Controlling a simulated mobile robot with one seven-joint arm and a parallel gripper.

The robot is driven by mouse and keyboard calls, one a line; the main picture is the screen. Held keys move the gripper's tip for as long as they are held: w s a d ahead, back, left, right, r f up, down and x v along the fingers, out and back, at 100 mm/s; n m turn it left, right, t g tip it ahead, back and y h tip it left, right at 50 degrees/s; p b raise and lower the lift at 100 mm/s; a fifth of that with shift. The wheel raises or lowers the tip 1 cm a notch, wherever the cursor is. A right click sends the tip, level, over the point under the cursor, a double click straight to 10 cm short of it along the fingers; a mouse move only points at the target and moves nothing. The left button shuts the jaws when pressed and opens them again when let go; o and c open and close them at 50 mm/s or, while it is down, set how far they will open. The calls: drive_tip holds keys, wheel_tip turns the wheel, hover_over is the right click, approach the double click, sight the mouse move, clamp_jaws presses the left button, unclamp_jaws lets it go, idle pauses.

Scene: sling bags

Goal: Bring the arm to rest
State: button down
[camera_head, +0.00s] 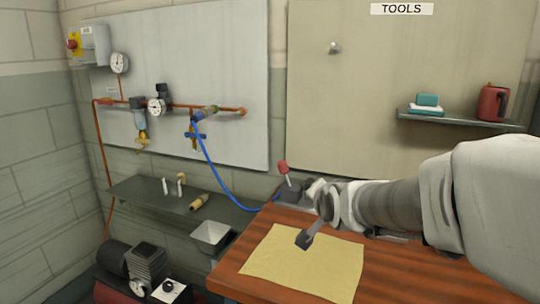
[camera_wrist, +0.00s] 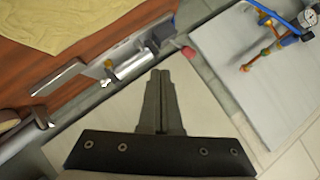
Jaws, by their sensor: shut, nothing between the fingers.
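My gripper (camera_head: 305,240) is at the end of my arm, which reaches in from the right in the head view. The cloth also shows in the wrist view (camera_wrist: 60,20), lying flat on the brown bench top.
A wooden bench (camera_head: 400,280) fills the front right. A device with a red-knobbed lever (camera_head: 283,168) stands at its back left edge. A blue hose (camera_head: 215,170) runs from wall pipes. A grey shelf (camera_head: 145,197) and a compressor (camera_head: 145,262) stand left. A wall shelf (camera_head: 460,119) holds a red jug (camera_head: 490,103).

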drive_tip(key=s+d+f+n+g, duration=0.2)
drive_tip(key=s+n+g, duration=0.15)
drive_tip(key=s, duration=1.05)
drive_tip(key=s+d+f+n+g, duration=0.25)
drive_tip(key=s+n, duration=0.25)
drive_tip(key=s, duration=0.9)
wheel_tip(320, 180, up, 17)
drive_tip(key=g+p, duration=0.1)
drive_tip(key=p, duration=1.5)
drive_tip(key=shift+w+a+f+h, duration=0.2)
drive_tip(key=shift+w+a+h, duration=0.05)
drive_tip(key=shift+a+h, duration=0.2)
